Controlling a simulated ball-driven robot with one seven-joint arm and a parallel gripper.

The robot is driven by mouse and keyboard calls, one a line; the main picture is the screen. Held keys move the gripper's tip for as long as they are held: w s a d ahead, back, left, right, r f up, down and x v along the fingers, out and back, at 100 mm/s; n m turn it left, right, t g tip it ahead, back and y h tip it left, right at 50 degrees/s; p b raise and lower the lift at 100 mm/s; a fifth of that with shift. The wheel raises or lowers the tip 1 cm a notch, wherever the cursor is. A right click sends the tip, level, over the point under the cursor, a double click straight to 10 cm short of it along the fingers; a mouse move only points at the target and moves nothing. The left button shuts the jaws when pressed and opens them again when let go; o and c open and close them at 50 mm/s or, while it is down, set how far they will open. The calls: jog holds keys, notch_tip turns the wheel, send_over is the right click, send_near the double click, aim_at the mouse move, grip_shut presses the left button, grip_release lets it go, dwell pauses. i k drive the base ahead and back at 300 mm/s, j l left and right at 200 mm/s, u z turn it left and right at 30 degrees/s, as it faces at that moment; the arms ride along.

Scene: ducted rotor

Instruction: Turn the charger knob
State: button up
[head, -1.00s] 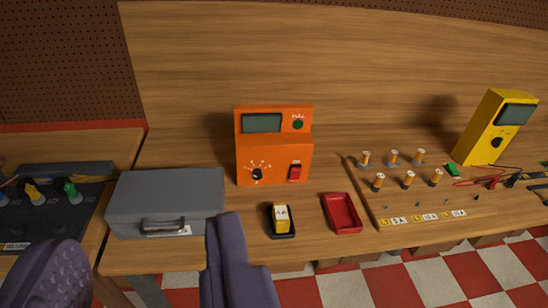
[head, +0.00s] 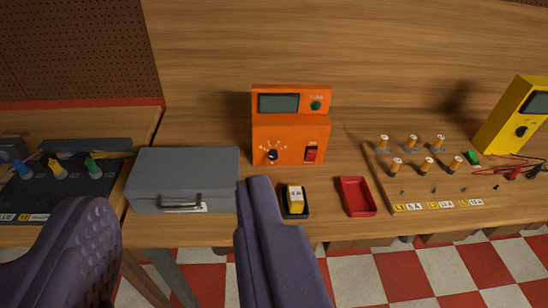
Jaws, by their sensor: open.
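The charger (head: 290,130) is an orange box at the back of the wooden bench, with a dark screen on top. Its black knob (head: 272,155) sits low on the left of the front face, ringed by pale marks. A red switch (head: 311,154) is to its right and a green button (head: 316,105) is above. My gripper (head: 170,220) shows as two purple fingers, large at the bottom of the view and wide apart. It is open and empty, in front of the bench, and apart from the knob.
A grey metal case (head: 183,178) lies left of the charger. A black tray with a yellow block (head: 295,199) and a red tray (head: 356,196) are in front. A board with several orange posts (head: 428,164) and a yellow meter (head: 513,122) are right.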

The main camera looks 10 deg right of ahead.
aim_at(273, 155)
jog(key=i+l+z, duration=0.1)
jog(key=i, duration=0.5)
jog(key=i+l+z, duration=0.15)
jog(key=i, duration=0.5)
